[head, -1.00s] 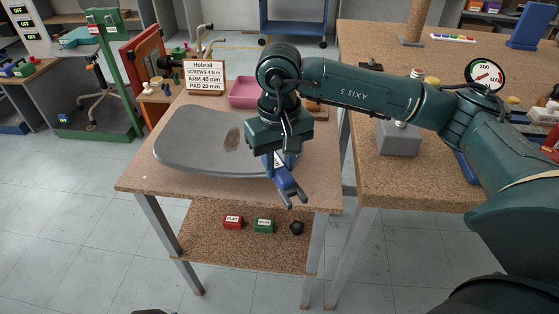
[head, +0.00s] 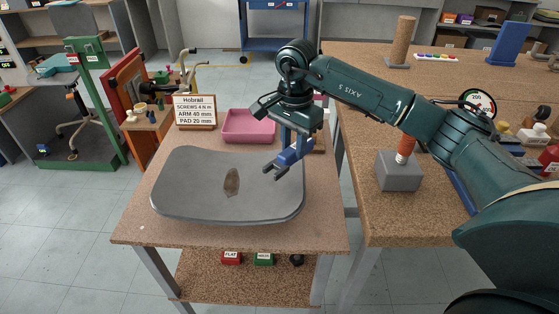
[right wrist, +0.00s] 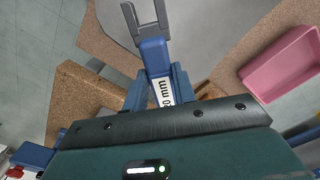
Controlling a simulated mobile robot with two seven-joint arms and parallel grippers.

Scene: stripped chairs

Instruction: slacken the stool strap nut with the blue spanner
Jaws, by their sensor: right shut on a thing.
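My right gripper (head: 294,146) is shut on the blue spanner (head: 299,152). The spanner's grey open jaw points left and down, above the right part of a grey seat panel (head: 200,195). I cannot tell whether it touches the panel. In the right wrist view the spanner (right wrist: 154,55) sticks out from between the blue fingers, its white label partly hidden and ending in "mm". The seat panel lies on the cork-topped table (head: 150,235) and has a brown worn patch. I cannot make out a strap nut. My left gripper is not in view.
A pink tray (head: 248,139) and a sign reading "Hobrail" (head: 195,112) stand behind the panel. A grey block (head: 399,172) with an orange-red upright part stands on the right bench (head: 400,225). Red and green boxes sit on the lower shelf. The table's front strip is clear.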

